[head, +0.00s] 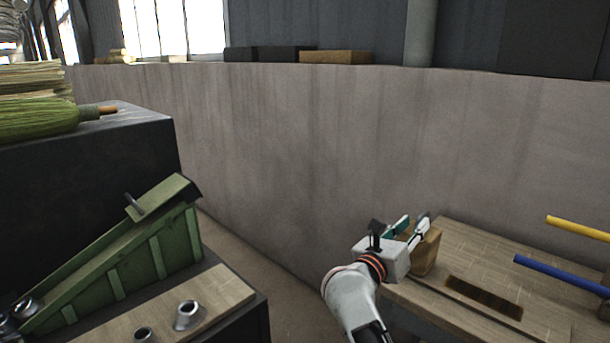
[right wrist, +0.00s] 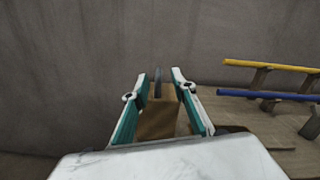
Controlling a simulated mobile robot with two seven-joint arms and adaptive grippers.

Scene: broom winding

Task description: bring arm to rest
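My right arm comes in from the bottom of the head view, and its right gripper (head: 412,224) is over the left end of a wooden bench (head: 490,262). In the right wrist view the two fingers of the right gripper (right wrist: 160,76) stand apart, with a clear gap between them. A brown wooden block (head: 428,254) stands on the bench right at the gripper. It shows between and below the fingers in the right wrist view (right wrist: 160,120), with a thin grey upright piece behind it. I cannot tell whether the fingers touch it. My left gripper is not in view.
A yellow rod (head: 578,228) and a blue rod (head: 565,275) are at the right of the bench, which has a dark slot (head: 484,296). A green ribbed chute (head: 125,262) and metal cups (head: 187,315) are at left. A broom head (head: 40,118) lies on a dark cabinet (head: 90,165). A grey wall (head: 280,150) stands behind.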

